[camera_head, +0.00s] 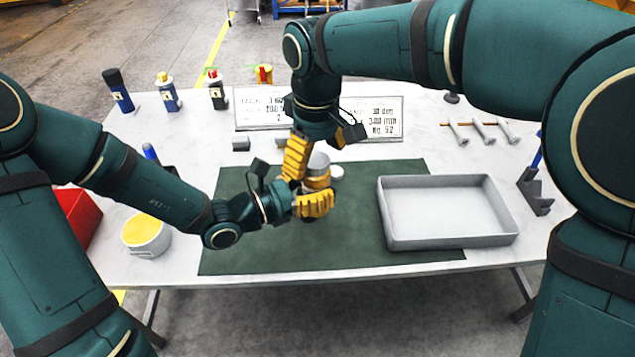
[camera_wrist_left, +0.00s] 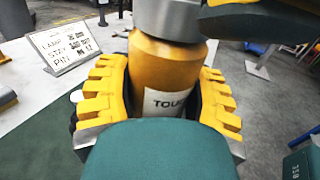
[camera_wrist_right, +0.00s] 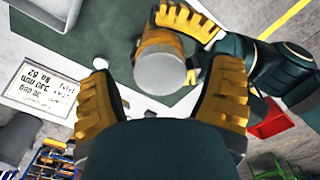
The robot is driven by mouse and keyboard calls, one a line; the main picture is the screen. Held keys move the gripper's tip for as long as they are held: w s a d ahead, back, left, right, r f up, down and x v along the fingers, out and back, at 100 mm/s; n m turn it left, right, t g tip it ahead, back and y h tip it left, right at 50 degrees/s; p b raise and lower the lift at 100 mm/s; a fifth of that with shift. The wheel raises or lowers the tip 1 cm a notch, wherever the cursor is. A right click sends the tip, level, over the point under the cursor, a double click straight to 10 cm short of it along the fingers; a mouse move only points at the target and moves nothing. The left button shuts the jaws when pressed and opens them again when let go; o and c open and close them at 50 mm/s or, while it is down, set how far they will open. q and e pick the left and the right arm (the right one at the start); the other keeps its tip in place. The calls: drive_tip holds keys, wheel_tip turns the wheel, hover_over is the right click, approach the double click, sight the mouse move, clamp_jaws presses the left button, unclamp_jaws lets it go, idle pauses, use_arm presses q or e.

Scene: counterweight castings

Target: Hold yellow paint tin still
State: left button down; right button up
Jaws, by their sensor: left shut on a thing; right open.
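The yellow paint tin (camera_head: 318,181) has a grey lid and a white label partly reading "TOUC". It stands roughly upright over the green mat; its base is hidden. My left gripper (camera_head: 316,194) is shut around its body, with one finger on each side of the tin (camera_wrist_left: 168,75) in the left wrist view. My right gripper (camera_head: 305,160) is open above it. In the right wrist view, the grey lid (camera_wrist_right: 160,74) lies between and beyond the spread right fingers, with no clear contact.
A grey tray (camera_head: 450,238) sits on the mat (camera_head: 240,255) at right. A white pot with a yellow top (camera_head: 146,236) stands at front left. Several bottles (camera_head: 168,92) and a sign (camera_head: 385,117) stand at the back. Bolts (camera_head: 482,131) lie at right.

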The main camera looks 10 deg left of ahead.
wheel_tip(320, 180, up, 11)
drive_tip(key=shift+r, duration=0.15)
idle(0.4)
